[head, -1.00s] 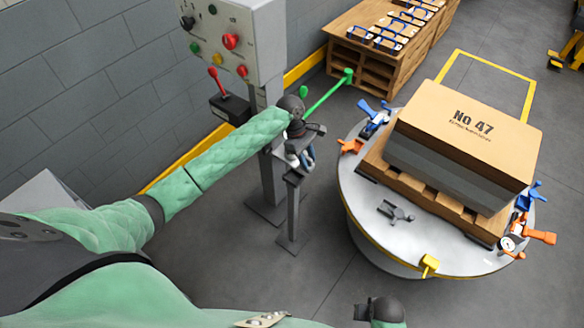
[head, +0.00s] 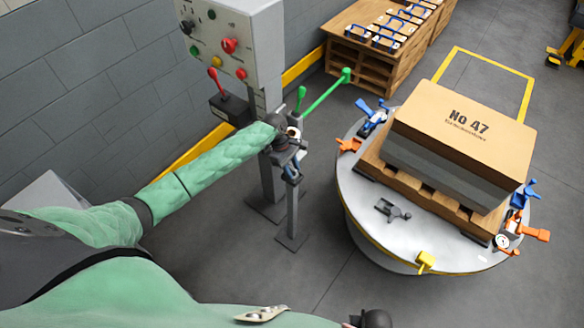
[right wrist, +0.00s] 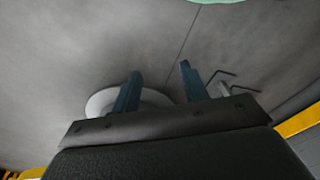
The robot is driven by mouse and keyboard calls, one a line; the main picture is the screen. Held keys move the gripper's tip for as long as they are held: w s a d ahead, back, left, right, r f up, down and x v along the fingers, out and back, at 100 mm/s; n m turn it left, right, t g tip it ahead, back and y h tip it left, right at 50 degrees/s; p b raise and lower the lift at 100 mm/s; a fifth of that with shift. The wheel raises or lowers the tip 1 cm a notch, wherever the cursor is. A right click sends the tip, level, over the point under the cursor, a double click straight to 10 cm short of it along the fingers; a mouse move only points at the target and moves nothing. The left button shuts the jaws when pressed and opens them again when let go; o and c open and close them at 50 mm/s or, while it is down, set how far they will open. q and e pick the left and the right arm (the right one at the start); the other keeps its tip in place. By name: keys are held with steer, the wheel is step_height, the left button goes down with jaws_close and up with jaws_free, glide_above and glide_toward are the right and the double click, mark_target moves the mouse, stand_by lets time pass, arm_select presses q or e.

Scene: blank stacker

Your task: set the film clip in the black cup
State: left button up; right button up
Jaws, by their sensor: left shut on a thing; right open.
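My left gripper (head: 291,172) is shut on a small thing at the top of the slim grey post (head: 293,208). The thing is mostly hidden by the fingers, and I cannot make out the film clip's shape. I cannot tell whether it touches the post top. The black cup does not show clearly; the post top is covered by my gripper. My right gripper (right wrist: 158,88) is open and empty in the right wrist view, with two teal fingers apart above grey floor.
A control box (head: 232,40) with buttons and levers stands behind the post. A round table (head: 350,215) at right bears a pallet, a large box (head: 465,130), clamps and a grey tool (head: 392,209). Floor between post and table is clear.

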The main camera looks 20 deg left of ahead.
steer(key=shift+f, duration=0.1)
arm_select(q)
steer(key=o, duration=1)
steer(key=shift+f, duration=0.1)
arm_select(e)
steer(key=shift+f, duration=0.15)
arm_select(q)
steer(key=shift+w+a+r, duration=0.1)
steer(key=shift+a+r, duration=0.05)
steer(key=shift+r, duration=0.3)
steer(key=b+v, duration=0.1)
steer(key=v, duration=0.5)
steer(key=shift+a+r+b, duration=0.1)
steer(key=shift+r+b, duration=0.3)
arm_select(e)
step_height(320, 180, up, 7)
steer(key=w+a, duration=0.1)
steer(key=w, duration=0.1)
steer(key=shift+a, duration=0.15)
